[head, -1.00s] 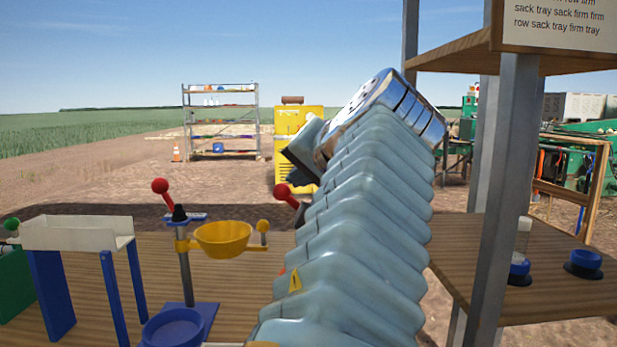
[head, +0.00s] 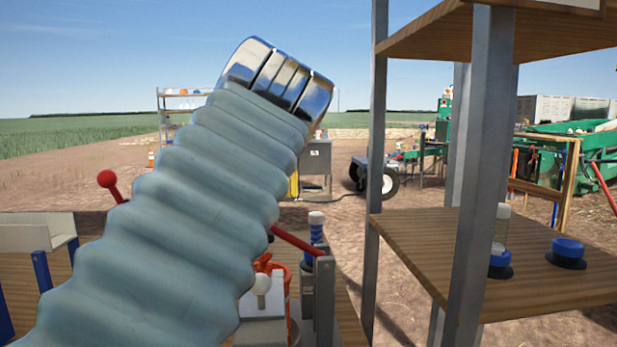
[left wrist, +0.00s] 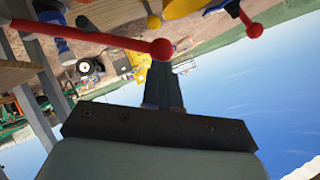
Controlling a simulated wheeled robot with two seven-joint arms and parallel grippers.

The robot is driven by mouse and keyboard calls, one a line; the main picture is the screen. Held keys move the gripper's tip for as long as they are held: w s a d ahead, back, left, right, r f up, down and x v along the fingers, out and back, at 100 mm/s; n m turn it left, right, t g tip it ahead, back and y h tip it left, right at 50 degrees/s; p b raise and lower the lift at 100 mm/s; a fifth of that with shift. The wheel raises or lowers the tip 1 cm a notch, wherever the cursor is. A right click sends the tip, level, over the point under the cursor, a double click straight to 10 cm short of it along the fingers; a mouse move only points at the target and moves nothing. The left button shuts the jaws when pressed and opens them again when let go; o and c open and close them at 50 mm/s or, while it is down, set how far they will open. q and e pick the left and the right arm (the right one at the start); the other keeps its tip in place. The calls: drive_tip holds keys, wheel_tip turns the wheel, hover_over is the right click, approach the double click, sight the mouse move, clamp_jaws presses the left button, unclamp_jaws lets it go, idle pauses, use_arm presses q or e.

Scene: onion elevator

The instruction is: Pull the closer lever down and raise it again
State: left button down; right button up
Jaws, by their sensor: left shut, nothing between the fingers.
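The red lever (head: 293,242) nearer to me sticks out from a grey post in the head view; my left arm hides its ball end there. In the left wrist view its red bar crosses the upper left to a red ball (left wrist: 160,48), just beyond my left gripper (left wrist: 173,80). The dark fingers are shut and empty; I cannot tell whether they touch the ball. In the head view the gripper is hidden behind my arm. Another red ball lever (head: 107,179) shows left of my arm and at the upper right of the left wrist view (left wrist: 254,30). My right gripper is not in view.
A wooden shelf on grey posts (head: 475,180) stands to the right, carrying a blue-based glass tube (head: 500,245) and a blue button (head: 567,248). An orange-and-white object (head: 265,305) and a blue-and-white cylinder (head: 317,230) stand close by the lever's post.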

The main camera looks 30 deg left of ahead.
use_arm(q)
drive_tip(key=s+a+f+n+t+h+b, duration=0.2)
drive_tip(key=f+b, duration=0.4)
drive_tip(key=f, duration=0.3)
drive_tip(key=shift+s+a+n+h+b, duration=0.3)
drive_tip(key=shift+a+n+h, duration=0.45)
drive_tip(key=shift+a, duration=0.35)
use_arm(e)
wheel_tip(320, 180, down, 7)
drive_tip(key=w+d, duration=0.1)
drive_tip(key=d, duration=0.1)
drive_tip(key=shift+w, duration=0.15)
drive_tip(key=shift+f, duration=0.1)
use_arm(q)
drive_tip(key=shift+r, duration=0.1)
